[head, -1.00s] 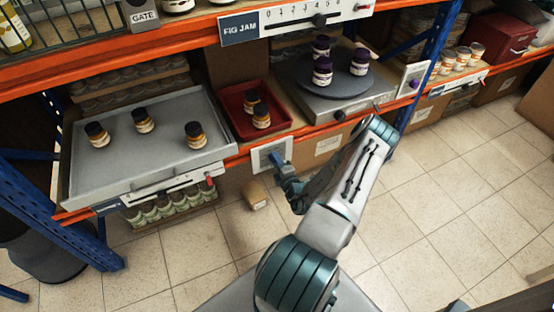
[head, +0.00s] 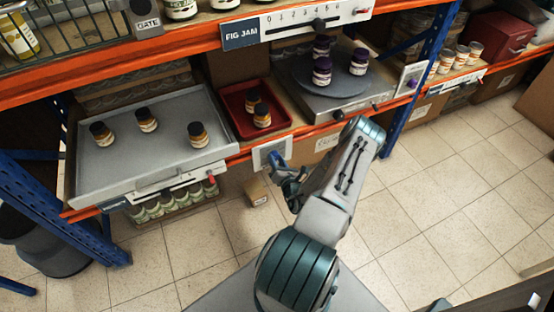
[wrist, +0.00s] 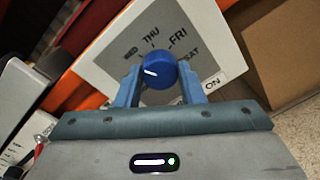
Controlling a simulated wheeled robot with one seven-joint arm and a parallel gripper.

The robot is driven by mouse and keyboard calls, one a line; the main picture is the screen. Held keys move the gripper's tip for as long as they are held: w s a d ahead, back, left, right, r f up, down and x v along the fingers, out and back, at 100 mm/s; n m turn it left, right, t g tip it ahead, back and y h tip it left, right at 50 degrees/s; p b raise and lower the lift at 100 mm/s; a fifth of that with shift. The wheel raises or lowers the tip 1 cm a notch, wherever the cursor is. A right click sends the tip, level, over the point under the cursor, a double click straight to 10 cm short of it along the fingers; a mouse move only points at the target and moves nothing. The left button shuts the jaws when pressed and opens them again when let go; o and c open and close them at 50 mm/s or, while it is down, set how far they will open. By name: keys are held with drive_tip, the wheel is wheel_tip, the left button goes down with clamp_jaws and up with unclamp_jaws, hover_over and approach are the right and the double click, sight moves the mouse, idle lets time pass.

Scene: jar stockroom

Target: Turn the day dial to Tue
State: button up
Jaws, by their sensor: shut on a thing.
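The day dial is a white plate (wrist: 112,62) with a round blue knob (wrist: 158,70) in the wrist view. WED, THU, FRI and SAT show around the knob, and a partly covered label ends in ON. No Tue label is visible; my left finger covers part of the plate. The knob's white mark points left, a little below WED. My gripper (wrist: 158,82) is shut on the knob, one blue finger on each side. In the head view my gripper (head: 285,171) is at the dial plate (head: 263,153) on the shelf's front edge.
Left of the dial, a grey tray (head: 160,172) holds several jars, with a slider below it. A red tray (head: 283,122) with jars sits above the dial. A grey turntable (head: 330,84) with purple-lidded jars stands to the right. The floor in front is mostly clear.

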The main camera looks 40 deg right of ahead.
drive_tip(key=n, duration=0.3)
drive_tip(key=shift+n+p, duration=0.3)
drive_tip(key=shift+f+n, duration=0.1)
drive_tip(key=shift+n, duration=1.8)
drive_tip(key=shift+p, duration=0.3)
drive_tip(key=o, duration=1)
drive_tip(key=shift+s, duration=0.15)
drive_tip(key=v, duration=1.3)
drive_tip(key=shift+s+a+p, duration=0.25)
drive_tip(key=shift+s+p, duration=0.05)
drive_tip(key=shift+f, duration=0.15)
